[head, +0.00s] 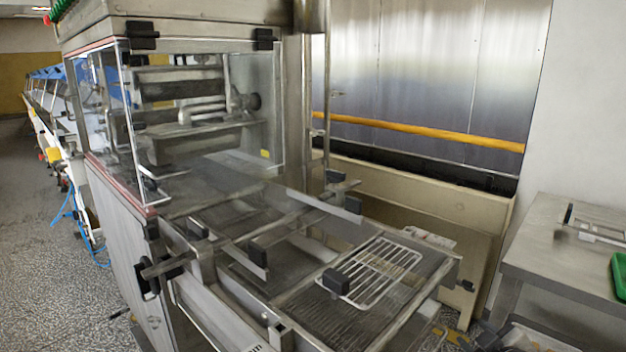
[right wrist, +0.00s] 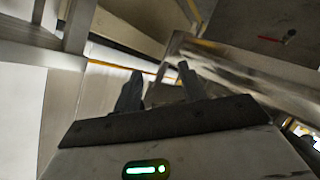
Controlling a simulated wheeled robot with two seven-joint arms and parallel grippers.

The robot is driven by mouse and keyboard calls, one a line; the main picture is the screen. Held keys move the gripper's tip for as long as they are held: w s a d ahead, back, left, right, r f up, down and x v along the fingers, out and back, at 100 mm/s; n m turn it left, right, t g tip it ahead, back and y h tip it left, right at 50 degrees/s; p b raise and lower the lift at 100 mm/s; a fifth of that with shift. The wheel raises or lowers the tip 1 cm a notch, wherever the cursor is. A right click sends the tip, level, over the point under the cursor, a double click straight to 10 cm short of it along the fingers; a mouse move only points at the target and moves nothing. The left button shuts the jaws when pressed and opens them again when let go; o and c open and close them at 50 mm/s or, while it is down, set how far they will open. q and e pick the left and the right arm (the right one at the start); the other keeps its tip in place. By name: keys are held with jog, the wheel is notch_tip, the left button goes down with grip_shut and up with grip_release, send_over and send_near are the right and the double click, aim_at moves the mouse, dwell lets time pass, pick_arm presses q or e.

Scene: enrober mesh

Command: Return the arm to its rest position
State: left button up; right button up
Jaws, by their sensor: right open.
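My right gripper (head: 468,334) shows small and partly cut off at the bottom edge of the head view, low beside the right end of the machine. In the right wrist view its two dark fingers (right wrist: 160,84) stand apart with nothing between them. A white wire rack (head: 372,270) lies on the mesh belt (head: 345,318) at the outfeed end of the enrober (head: 185,110). The gripper is apart from the rack, to its lower right. My left gripper is in neither view.
A steel table (head: 560,258) stands at the right, with a green tray (head: 619,275) at its edge. A beige ledge (head: 430,190) runs along the back wall below a yellow rail (head: 420,131). Open floor (head: 50,240) lies left of the machine.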

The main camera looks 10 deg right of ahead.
jog(key=s+a+f+m+g+y, duration=0.1)
jog(key=s+a+f, duration=0.3)
jog(key=s+a, duration=0.6)
jog(key=s+a+f+m+g+y, duration=0.1)
jog(key=s+a+f+y, duration=0.3)
jog(key=s+a, duration=0.6)
jog(key=a+m, duration=0.1)
jog(key=a, duration=0.4)
jog(key=shift+s+a+g, duration=0.3)
jog(key=shift+s+a, duration=0.05)
jog(key=shift+a, duration=0.05)
